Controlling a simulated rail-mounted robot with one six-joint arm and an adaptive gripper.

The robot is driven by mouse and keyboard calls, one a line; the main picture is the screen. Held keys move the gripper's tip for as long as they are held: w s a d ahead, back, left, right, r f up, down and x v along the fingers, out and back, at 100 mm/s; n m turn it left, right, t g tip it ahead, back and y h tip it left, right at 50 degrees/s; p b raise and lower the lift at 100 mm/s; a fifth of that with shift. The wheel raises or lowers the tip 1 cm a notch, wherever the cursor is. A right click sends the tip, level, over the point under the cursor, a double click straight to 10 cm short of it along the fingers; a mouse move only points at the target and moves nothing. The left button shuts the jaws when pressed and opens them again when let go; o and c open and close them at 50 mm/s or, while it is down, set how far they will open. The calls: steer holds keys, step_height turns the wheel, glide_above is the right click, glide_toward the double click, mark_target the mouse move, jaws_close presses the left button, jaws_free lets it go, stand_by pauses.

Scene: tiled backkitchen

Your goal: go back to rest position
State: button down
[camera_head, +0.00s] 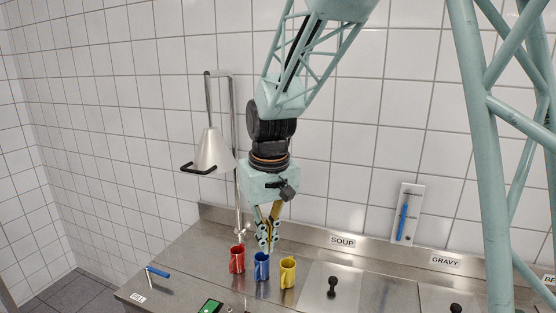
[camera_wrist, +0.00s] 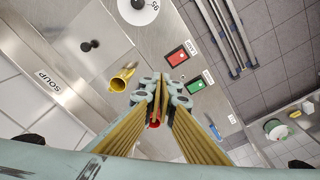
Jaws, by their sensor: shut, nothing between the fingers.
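My gripper (camera_head: 266,246) is shut and empty, pointing down just above the blue cup (camera_head: 261,267) on the steel counter (camera_head: 190,265). I cannot tell from the head view whether the fingertips clear its rim. The red cup (camera_head: 237,259) stands to the left of the blue one and the yellow cup (camera_head: 287,272) to its right, all upright. In the wrist view my gripper (camera_wrist: 161,80) is at the centre, with the yellow cup (camera_wrist: 121,81) to its left. A bit of the red cup (camera_wrist: 154,123) shows between the fingers. The blue cup is hidden there.
A metal stand with a cone-shaped part (camera_head: 212,152) rises behind the cups on the left. A blue-handled lever (camera_head: 158,272) is at the counter's left. Lids with black knobs (camera_head: 332,287) lie right. A blue utensil (camera_head: 402,221) hangs on the tiled wall. Open air surrounds my raised arm.

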steer(key=s+d+r+m+t+b, duration=0.1)
steer(key=s+d+r, duration=0.4)
steer(key=s+d, duration=0.25)
steer(key=s+d+r+m+b, duration=0.1)
steer(key=s+d+r+b, duration=0.1)
steer(key=s+d+r, duration=0.45)
steer(key=s+d+f+m+b, duration=0.1)
steer(key=s+d, duration=0.4)
steer(key=s, duration=0.6)
steer(key=s+d+f+m+t+b, duration=0.1)
steer(key=s+d, duration=0.4)
steer(key=s, duration=0.6)
steer(key=shift+s+f+m+t+h+b, duration=0.2)
steer(key=shift+f+m+t+h+b, duration=0.15)
steer(key=shift+f+m, duration=0.3)
steer(key=shift+f, duration=0.1)
steer(key=shift+f+b, duration=1.45)
step_height(320, 180, down, 10)
steer(key=b, duration=1)
steer(key=shift+f, duration=0.15)
